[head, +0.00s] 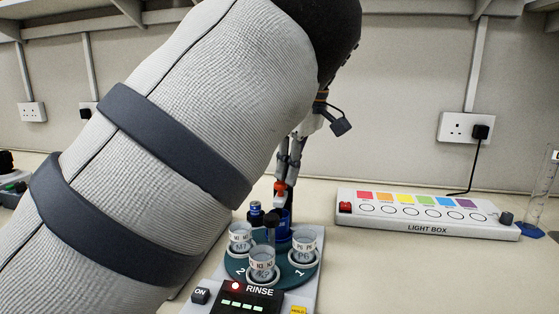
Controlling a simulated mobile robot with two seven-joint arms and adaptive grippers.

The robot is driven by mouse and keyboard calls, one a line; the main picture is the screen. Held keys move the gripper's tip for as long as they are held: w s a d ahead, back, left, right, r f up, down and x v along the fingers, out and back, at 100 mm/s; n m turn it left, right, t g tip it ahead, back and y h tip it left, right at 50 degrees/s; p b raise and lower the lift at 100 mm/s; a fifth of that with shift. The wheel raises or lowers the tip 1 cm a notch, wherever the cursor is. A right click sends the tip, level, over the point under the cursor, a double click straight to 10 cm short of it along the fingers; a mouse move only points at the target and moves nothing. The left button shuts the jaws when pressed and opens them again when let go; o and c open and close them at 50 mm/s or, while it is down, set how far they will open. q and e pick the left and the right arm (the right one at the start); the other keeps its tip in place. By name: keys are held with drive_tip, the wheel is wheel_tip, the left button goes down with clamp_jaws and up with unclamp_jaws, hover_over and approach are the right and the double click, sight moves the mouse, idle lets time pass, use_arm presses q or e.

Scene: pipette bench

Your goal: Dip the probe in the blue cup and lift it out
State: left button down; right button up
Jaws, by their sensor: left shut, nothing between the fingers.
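The blue cup (284,225) stands at the back of a round teal turntable, partly hidden by a black post and a clear cup. My left arm comes in from the left and covers much of the view. My left gripper (284,194) points down just above or at the cup's mouth. It is shut, with a small red-orange and white part showing near its tip. I cannot tell whether the tip is inside the cup or behind it. I cannot clearly make out a separate probe. My right gripper is not in view.
A control panel marked RINSE (250,300) is in front. A light box (428,222) and a clear cylinder (541,195) stand at right. The bench at front right is clear.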

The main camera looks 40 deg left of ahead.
use_arm(q)
drive_tip(key=shift+w+d+r, duration=0.1)
drive_tip(key=shift+d+r, duration=0.1)
drive_tip(key=shift+d, duration=0.35)
drive_tip(key=shift+d+r, duration=0.2)
drive_tip(key=shift+d, duration=0.35)
drive_tip(key=v, duration=1.2)
